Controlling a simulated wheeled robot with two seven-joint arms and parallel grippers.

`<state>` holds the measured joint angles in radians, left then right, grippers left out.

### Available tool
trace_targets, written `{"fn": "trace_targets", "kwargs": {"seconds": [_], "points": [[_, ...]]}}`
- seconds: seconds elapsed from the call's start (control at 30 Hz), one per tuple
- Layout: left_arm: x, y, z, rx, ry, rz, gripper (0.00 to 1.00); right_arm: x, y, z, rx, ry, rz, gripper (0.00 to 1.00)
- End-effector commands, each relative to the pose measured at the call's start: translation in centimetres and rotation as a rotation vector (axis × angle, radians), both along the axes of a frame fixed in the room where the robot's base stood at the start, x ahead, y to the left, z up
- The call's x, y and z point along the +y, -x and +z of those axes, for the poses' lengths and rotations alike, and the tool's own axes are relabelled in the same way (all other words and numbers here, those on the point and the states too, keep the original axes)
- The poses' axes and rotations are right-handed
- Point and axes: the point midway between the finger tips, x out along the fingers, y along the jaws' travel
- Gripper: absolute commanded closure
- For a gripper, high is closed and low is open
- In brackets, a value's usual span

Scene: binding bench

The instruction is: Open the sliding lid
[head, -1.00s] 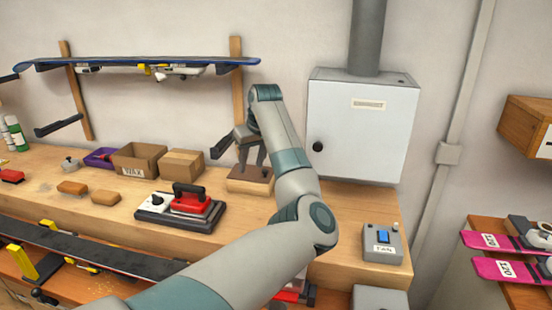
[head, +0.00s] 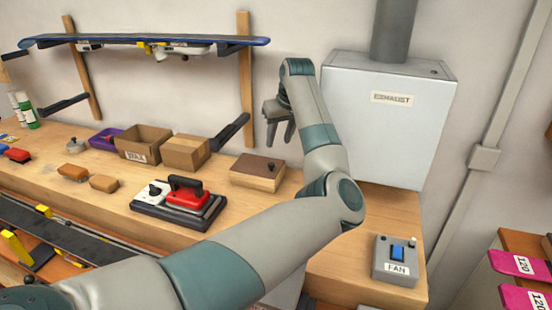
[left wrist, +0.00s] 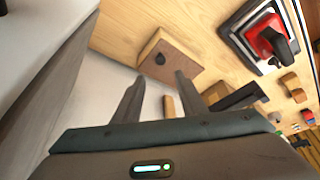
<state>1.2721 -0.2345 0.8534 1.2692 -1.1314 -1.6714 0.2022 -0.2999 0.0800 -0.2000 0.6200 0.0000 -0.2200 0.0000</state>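A small wooden box (head: 245,180) stands near the back of the bench. Its darker brown lid (head: 258,168) is on top, with a small dark knob (head: 270,169) towards its right end. The lid looks closed. In the left wrist view the brown lid (left wrist: 180,63) and its knob (left wrist: 160,59) show beyond my fingertips. My left gripper (head: 280,143) is above and a little right of the box, fingers pointing down, apart from it. In the left wrist view its two fingers are spread with nothing between them. My right gripper is not in view.
A cardboard box (head: 187,152) and an open carton (head: 145,142) stand left of the wooden box. The exhaust cabinet (head: 385,120) is at right, and a fan switch (head: 395,262) is at the front right.

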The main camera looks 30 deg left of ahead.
Motion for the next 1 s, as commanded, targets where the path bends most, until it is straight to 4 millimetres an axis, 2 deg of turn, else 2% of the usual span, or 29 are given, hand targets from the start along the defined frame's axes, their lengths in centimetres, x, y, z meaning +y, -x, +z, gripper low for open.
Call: {"fn": "trace_targets", "kwargs": {"seconds": [0.37,0.57,0.77,1.0], "points": [[0.0,0.0,-0.1,0.0,0.0,0.0,0.62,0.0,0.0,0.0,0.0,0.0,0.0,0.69],[0.4,-0.2,-0.9,0.001,-0.001,-0.001,0.62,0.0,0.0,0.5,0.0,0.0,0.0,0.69],[1.2,-0.7,-3.2,0.003,0.001,0.0,0.62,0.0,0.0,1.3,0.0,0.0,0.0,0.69],[2.5,-1.4,-6.9,0.003,0.001,0.0,0.62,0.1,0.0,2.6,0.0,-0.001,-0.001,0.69]]}}
